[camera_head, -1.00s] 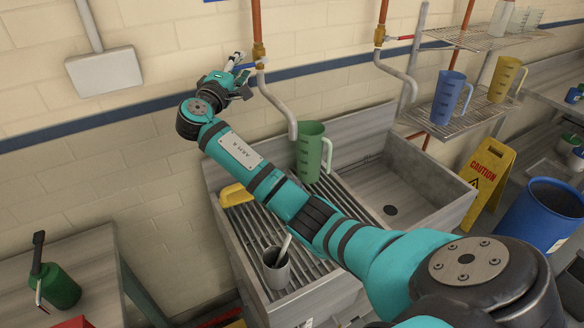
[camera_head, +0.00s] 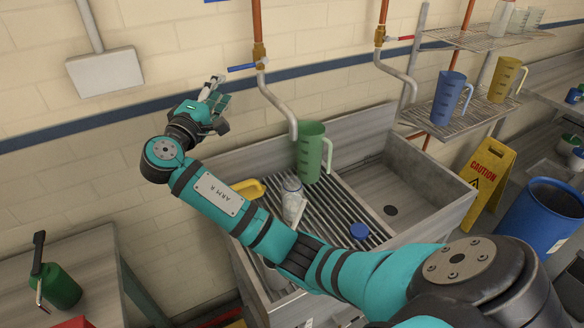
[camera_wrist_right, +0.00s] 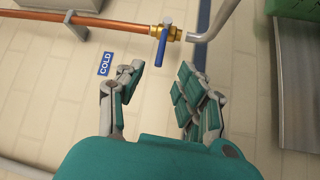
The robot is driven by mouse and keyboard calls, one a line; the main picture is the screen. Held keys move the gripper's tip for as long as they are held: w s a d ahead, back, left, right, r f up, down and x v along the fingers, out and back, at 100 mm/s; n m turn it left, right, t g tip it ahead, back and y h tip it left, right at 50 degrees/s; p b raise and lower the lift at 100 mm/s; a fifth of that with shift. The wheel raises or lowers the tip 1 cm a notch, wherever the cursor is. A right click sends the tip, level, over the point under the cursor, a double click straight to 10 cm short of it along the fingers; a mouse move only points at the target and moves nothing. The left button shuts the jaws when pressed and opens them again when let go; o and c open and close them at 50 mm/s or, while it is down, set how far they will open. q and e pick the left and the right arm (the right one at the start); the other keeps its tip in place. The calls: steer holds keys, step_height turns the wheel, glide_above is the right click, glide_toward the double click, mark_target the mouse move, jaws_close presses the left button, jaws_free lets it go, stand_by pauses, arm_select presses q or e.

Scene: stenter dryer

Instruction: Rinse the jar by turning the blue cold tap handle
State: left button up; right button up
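The blue cold tap handle (camera_head: 241,67) sticks out to the left from the brass valve on the left copper pipe, crosswise to it. It also shows in the right wrist view (camera_wrist_right: 160,48), by the "COLD" label. My right gripper (camera_head: 215,92) is open and empty, just left of and below the handle, apart from it. In the wrist view its fingers (camera_wrist_right: 160,83) are spread, with the handle ahead of them. A clear jar (camera_head: 291,188) stands on the ribbed drainboard, partly behind my arm. No water shows at the spout (camera_head: 293,130). My left gripper is not in view.
A green jug (camera_head: 312,150) stands near the spout. A blue lid (camera_head: 359,231) and a yellow item (camera_head: 249,188) are on the drainboard (camera_head: 335,200). A second tap with a red handle (camera_head: 399,38) is to the right. The sink basin (camera_head: 420,195) is empty.

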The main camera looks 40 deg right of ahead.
steer(key=v, duration=0.6)
steer(key=shift+a+f, duration=0.1)
steer(key=v, duration=1.2)
